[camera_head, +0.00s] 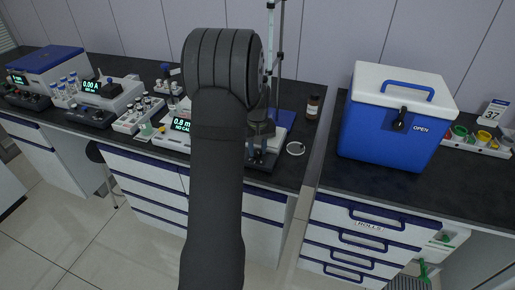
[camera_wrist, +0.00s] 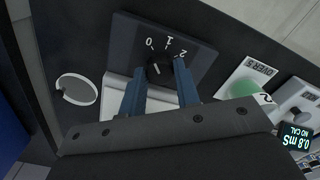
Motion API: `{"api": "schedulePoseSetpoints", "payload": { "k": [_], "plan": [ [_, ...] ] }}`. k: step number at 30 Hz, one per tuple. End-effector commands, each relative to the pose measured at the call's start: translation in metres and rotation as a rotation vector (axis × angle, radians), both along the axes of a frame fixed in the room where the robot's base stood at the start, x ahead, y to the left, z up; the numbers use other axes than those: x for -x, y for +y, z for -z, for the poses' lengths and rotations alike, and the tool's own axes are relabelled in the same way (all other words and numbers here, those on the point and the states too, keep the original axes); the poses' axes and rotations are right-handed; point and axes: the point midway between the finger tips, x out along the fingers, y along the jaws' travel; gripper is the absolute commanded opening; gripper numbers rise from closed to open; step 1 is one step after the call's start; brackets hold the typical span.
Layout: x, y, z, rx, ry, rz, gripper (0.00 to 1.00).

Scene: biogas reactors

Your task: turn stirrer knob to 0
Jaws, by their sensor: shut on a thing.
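The stirrer knob (camera_wrist: 159,72) is a small black dial on a dark control box (camera_wrist: 205,57) marked 0, 1 and 2. A pale mark shows on the knob's face; I cannot tell for sure which number it points to. My gripper (camera_wrist: 160,66) has its two blue fingers on either side of the knob and is shut on it. In the head view the control box (camera_head: 262,163) sits at the bench's front edge, with my dark arm in front of much of the stirrer. The knob itself is too small to make out there.
A round glass dish (camera_wrist: 77,89) lies beside the control box. A meter (camera_head: 181,125) reading 0.8 mS stands to the left. A brown bottle (camera_head: 313,106) stands behind right, and a blue cooler (camera_head: 385,140) stands on the right bench.

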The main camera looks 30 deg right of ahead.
Motion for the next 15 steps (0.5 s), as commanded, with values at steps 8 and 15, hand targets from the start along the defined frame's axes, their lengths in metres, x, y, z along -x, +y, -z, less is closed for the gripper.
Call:
{"api": "schedulePoseSetpoints", "payload": {
  "k": [8, 15],
  "plan": [
    [0.0001, -0.0001, -0.0001, 0.0, 0.0, -0.07, 0.06],
    [0.0, -0.0001, -0.0001, 0.0, 0.0, -0.079, 0.07]
  ]
}}
